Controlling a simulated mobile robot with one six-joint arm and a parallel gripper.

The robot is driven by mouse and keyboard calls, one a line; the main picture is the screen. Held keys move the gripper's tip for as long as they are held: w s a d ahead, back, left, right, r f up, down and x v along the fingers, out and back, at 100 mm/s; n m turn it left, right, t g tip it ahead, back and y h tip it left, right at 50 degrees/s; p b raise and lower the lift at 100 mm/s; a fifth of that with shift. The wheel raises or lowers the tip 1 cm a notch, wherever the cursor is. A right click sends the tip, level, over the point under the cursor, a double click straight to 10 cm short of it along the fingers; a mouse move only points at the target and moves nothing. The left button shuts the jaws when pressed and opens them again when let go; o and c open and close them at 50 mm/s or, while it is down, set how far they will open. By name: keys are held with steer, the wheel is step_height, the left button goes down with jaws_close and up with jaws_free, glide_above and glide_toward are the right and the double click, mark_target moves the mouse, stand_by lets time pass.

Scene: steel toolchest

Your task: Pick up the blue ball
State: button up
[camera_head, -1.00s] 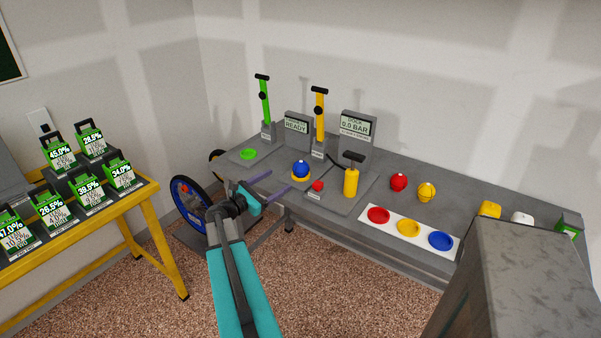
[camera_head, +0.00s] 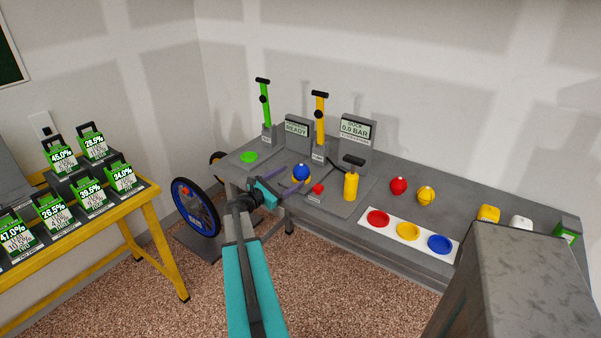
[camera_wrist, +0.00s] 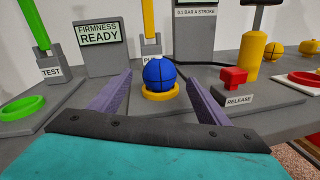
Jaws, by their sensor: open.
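The blue ball (camera_head: 301,172) rests on a yellow ring (camera_wrist: 160,92) on the grey bench, in front of the yellow pump. In the wrist view the blue ball (camera_wrist: 159,73) sits ahead of my gripper (camera_wrist: 160,92), centred between its two purple fingers. My gripper also shows in the head view (camera_head: 290,186), at the front edge of the bench. It is open and empty. The ball lies beyond the fingertips or near them; the exact gap is hard to tell.
A red release button (camera_wrist: 232,82) stands right of the ball, beside a yellow cylinder with a black handle (camera_head: 351,186). A green ring (camera_head: 249,157) lies to the left. Red (camera_head: 398,185) and yellow (camera_head: 426,196) balls sit farther right, behind a white plate with coloured discs (camera_head: 393,218).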

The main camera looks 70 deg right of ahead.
mark_target(302, 170)
steer(key=shift+x, duration=1.1)
steer(key=shift+d, duration=0.15)
steer(key=shift+p+x, duration=1.15)
steer(key=shift+x, duration=1.3)
steer(key=shift+f, duration=0.1)
steer(key=shift+c, duration=0.3)
steer(key=c, duration=1.2)
steer(key=shift+r+b, duration=0.95)
steer(key=shift+r, duration=4.1)
